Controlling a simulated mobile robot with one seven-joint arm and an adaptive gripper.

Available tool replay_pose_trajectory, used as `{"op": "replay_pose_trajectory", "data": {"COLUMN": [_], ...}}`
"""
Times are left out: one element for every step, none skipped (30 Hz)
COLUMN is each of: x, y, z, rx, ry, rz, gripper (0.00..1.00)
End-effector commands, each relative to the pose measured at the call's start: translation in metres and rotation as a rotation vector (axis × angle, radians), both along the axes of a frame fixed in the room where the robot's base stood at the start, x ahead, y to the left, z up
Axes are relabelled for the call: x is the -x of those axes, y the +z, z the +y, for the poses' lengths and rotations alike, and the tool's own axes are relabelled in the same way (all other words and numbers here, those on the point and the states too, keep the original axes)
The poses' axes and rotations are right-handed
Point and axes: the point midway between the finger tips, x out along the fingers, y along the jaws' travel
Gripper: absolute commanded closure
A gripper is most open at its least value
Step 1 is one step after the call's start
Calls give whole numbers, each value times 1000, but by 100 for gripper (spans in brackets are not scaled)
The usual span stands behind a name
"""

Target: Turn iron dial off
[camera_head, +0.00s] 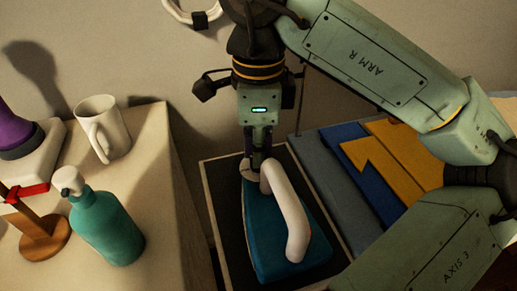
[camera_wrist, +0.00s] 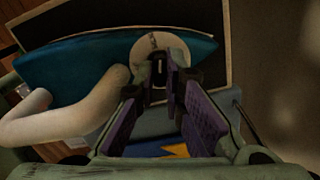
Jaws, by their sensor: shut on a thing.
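A teal iron (camera_head: 262,232) with a white handle (camera_head: 296,228) rests on a dark board (camera_head: 229,222). In the wrist view the iron's teal body (camera_wrist: 80,70) and handle (camera_wrist: 40,125) show at left. The iron's dial (camera_wrist: 177,43) is a cream disc with a small dark mark near its upper edge. My gripper (camera_head: 257,160) points down at the far end of the iron, over the dial. In the wrist view my gripper's purple-padded fingers (camera_wrist: 160,78) are closed on the dial's middle. The fingertips partly cover the dial, and its setting cannot be read.
A table (camera_head: 160,200) at left holds a white mug (camera_head: 103,130), a teal spray bottle (camera_head: 105,228) and a wooden stand (camera_head: 45,238) with a red band. A wall stands close behind.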

Motion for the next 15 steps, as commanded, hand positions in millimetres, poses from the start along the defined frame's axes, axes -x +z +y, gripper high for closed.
{"op": "replay_pose_trajectory", "data": {"x": [0,0,0,0,0,0,0,0,0,0,0,0,0,0,0], "y": [1,1,1,1,1,1,1,1,1,1,1,1,1,1,1], "z": [0,0,0,0,0,0,0,0,0,0,0,0,0,0,0], "rx": [0,0,0,0,0,0,0,0,0,0,0,0,0,0,0], "ry": [44,73,110,139,167,205,234,262,300,329,357,395,424,452,490], "rz": [-1,-1,-1,-1,-1,-1,-1,-1,-1,-1,-1,-1,-1,-1,-1], "gripper": [100,100,100,100,100,100,100,100,100,100,100,100,100,100,100]}}
